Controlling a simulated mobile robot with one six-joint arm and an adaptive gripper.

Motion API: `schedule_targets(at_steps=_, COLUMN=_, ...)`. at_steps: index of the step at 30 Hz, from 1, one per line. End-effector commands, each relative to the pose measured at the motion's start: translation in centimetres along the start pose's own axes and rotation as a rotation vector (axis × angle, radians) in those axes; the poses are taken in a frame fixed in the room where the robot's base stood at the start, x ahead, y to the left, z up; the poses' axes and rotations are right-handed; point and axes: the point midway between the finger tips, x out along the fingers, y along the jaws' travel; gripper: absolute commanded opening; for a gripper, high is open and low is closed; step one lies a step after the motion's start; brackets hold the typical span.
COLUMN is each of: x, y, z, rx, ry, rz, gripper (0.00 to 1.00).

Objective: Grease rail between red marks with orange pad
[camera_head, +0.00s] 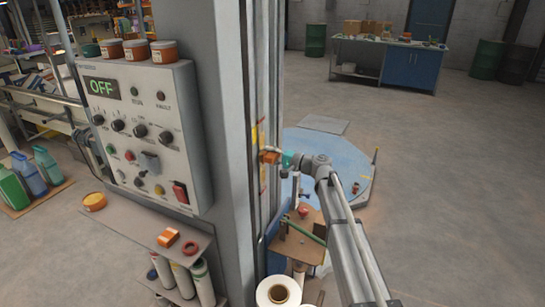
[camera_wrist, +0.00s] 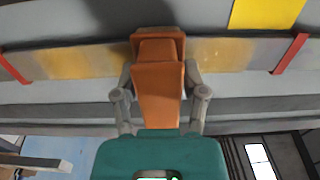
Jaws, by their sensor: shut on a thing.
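My gripper (camera_head: 284,158) is shut on the orange pad (camera_head: 269,157), which also shows in the wrist view (camera_wrist: 158,85) between the two fingers. The pad's far end lies over the rail (camera_wrist: 110,62) and appears to touch it. One red mark (camera_wrist: 290,53) crosses the rail at the right of the wrist view, another red mark (camera_wrist: 12,68) at the left. The pad is between them. Yellowish smears (camera_wrist: 75,63) show on the rail both left and right of the pad. The rail under the pad is hidden.
The control panel (camera_head: 135,135) reads OFF on the machine's column. A yellow label (camera_wrist: 265,12) sits above the rail. A shelf (camera_head: 150,222) holds an orange block (camera_head: 168,238) and a red ring (camera_head: 190,248). A white roll (camera_head: 278,292) stands below my arm. Open floor lies right.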

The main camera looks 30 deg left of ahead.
Motion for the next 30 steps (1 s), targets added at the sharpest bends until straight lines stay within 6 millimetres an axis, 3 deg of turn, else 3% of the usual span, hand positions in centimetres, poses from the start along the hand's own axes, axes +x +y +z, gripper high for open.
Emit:
schedule_targets(at_steps=7, x=0.1, y=1.8, z=0.0, rx=0.000, ry=0.000, rz=0.000, gripper=0.18)
schedule_targets(at_steps=22, x=0.2, y=2.0, z=0.0, rx=0.000, ry=0.000, rz=0.000, gripper=0.18)
schedule_targets(at_steps=30, x=0.1, y=3.4, z=0.0, rx=0.000, ry=-0.001, rz=0.000, gripper=0.18)
